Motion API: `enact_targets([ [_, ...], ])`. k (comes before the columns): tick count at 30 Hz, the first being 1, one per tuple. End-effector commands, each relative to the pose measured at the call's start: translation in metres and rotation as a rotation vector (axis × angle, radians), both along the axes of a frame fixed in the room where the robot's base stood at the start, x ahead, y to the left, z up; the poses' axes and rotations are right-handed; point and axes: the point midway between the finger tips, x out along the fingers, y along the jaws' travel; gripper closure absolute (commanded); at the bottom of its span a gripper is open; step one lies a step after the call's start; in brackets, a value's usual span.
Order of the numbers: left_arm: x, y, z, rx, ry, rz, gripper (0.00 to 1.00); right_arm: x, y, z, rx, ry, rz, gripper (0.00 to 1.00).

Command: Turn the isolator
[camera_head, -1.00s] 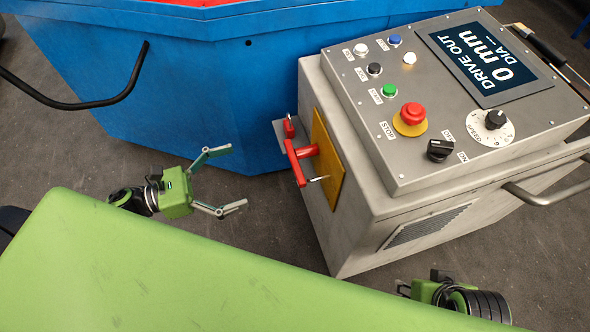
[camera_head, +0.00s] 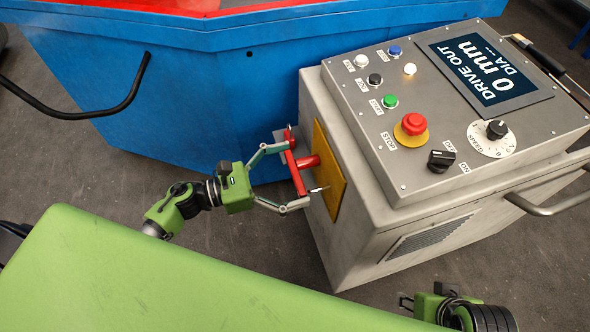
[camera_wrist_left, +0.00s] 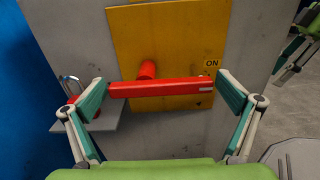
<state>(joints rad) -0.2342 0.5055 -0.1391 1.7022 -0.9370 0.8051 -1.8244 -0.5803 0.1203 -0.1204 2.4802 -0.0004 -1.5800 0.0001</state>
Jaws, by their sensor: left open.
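The isolator is a red bar handle (camera_head: 294,168) on a red shaft, on a yellow plate (camera_head: 328,172) on the left side of the grey control cabinet. My left gripper (camera_head: 297,171) is open at the handle, one finger by each end of the bar. In the left wrist view the red bar (camera_wrist_left: 160,88) lies level between the two spread fingers (camera_wrist_left: 162,92), its ends close to the pads; contact is unclear. An "ON" label (camera_wrist_left: 211,63) shows above its right end. My right gripper (camera_head: 420,302) is at the lower right, its fingers unclear.
A red padlock (camera_wrist_left: 73,98) with a metal shackle sits on a small grey bracket (camera_wrist_left: 100,122) left of the handle. A blue machine (camera_head: 190,100) stands behind. The cabinet top carries buttons, a red stop button (camera_head: 414,123) and a screen (camera_head: 483,68). Grey floor lies below.

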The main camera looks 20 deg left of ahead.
Motion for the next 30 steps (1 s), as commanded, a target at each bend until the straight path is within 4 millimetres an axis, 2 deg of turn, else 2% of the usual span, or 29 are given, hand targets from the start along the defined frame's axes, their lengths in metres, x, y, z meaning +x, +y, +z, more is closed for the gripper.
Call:
enact_targets([
  [8, 0.0009, -0.0015, -0.0002, -0.001, 0.001, 0.0, 0.0, -0.0003, 0.0001, -0.0002, 0.0, 0.001, 0.0, 0.6],
  [14, 0.0008, -0.0013, -0.0001, -0.001, 0.001, 0.0, 0.49, -0.0004, 0.0, -0.0002, 0.0, 0.001, 0.0, 0.6],
  [23, 0.0009, -0.0012, 0.0014, -0.019, 0.027, 0.0, 0.49, -0.0003, -0.0001, 0.0019, 0.0, 0.001, 0.0, 0.6],
  [30, 0.002, -0.0007, 0.0056, -0.092, 0.132, 0.0, 0.49, -0.0002, -0.0001, 0.0089, 0.0, 0.001, 0.0, 0.6],
])
